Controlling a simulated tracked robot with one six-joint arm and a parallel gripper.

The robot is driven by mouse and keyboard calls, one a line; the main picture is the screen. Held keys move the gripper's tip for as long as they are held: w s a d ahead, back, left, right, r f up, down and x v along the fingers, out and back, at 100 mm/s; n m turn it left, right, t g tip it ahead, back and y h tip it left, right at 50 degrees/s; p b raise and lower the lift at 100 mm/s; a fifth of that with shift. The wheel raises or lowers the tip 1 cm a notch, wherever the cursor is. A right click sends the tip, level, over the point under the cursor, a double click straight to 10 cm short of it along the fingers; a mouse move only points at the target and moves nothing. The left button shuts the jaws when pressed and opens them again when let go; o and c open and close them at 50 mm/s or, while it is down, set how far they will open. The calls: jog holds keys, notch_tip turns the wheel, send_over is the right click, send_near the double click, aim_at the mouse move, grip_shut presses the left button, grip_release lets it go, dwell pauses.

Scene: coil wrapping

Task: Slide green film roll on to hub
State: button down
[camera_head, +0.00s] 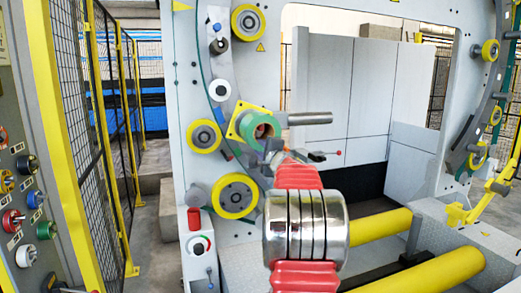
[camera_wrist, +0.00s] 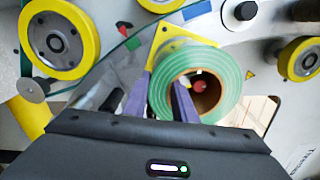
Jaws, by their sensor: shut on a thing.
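The green film roll (camera_wrist: 224,84) has a brown cardboard core and shows large in the wrist view. My gripper (camera_wrist: 164,88) is shut on the roll's wall, with one purple finger outside it and one inside the core. In the head view the roll (camera_head: 249,121) is beside the yellow square plate (camera_head: 236,132) on the machine's face, and my gripper (camera_head: 270,149) is at its lower right. A small red end (camera_wrist: 200,86) shows inside the core, perhaps the hub's. The rest of the hub is hidden, and I cannot tell how far the roll is around it.
Yellow-rimmed rollers (camera_head: 204,136) surround the plate on the machine face. A grey bar (camera_head: 310,118) sticks out right of the roll. A small lever with a red knob (camera_head: 338,153) is close to my gripper. Yellow bars (camera_head: 380,226) lie low at the right.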

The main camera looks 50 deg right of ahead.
jog(key=shift+r+x, duration=0.25)
jog(key=shift+x, duration=0.9)
dwell(0.5)
jog(key=v, duration=1)
jog(key=shift+s+a, duration=0.2)
dwell(5.2)
